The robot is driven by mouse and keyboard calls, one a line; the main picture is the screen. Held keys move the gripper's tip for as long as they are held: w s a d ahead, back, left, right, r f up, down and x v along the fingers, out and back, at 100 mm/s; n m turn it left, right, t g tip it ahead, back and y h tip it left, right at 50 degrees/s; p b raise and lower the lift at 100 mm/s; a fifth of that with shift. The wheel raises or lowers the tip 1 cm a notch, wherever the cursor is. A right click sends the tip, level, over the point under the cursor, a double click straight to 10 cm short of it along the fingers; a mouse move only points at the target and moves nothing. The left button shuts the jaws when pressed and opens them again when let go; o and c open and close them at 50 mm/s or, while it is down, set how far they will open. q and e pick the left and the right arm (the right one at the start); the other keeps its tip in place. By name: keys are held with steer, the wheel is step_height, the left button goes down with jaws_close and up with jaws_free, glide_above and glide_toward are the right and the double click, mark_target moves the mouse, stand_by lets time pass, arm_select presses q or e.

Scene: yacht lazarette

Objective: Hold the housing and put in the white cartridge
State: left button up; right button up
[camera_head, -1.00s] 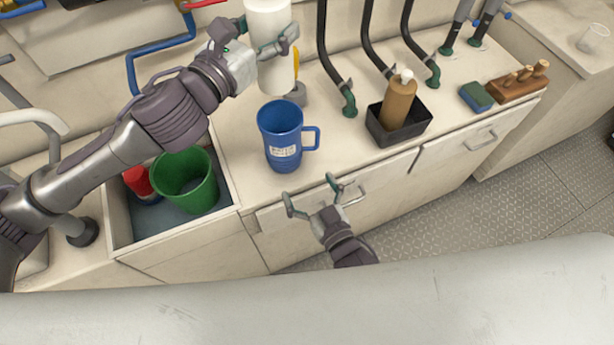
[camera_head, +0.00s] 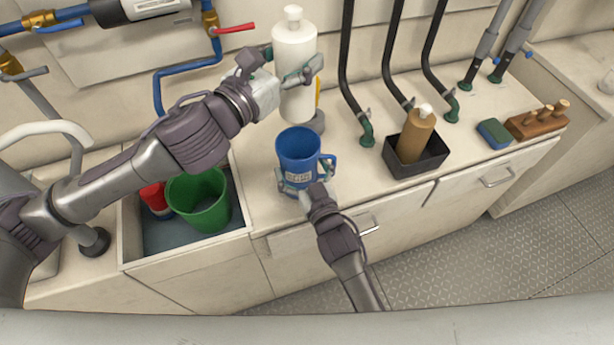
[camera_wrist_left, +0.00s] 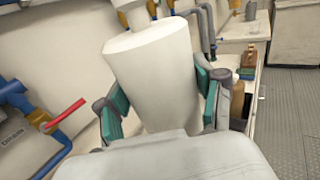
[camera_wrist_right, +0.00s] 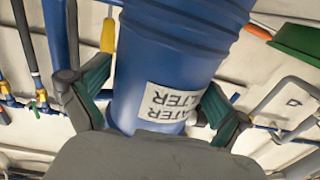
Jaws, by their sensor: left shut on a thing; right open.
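The white cartridge (camera_head: 294,65) is a cylinder with a narrower knob on top. My left gripper (camera_head: 281,77) is shut on it and holds it upright, behind and above the housing; it also fills the left wrist view (camera_wrist_left: 155,80). The blue housing (camera_head: 298,153) stands upright and open-topped on the counter, with a handle on its right and a white label. Its inside looks empty. My right gripper (camera_head: 302,185) is open, with its fingers on either side of the housing's lower part; the housing shows between them in the right wrist view (camera_wrist_right: 165,65).
A green bucket (camera_head: 198,203) and a red object (camera_head: 155,197) sit in the recess at left. A brown bottle (camera_head: 415,135) stands in a black tray (camera_head: 420,164) at right, near black hoses (camera_head: 393,60). A sponge (camera_head: 494,133) and wooden block (camera_head: 537,121) lie farther right.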

steer(key=shift+w+a, duration=0.1)
steer(key=shift+w, duration=0.2)
steer(key=c, duration=1.1)
steer(key=shift+c, duration=0.2)
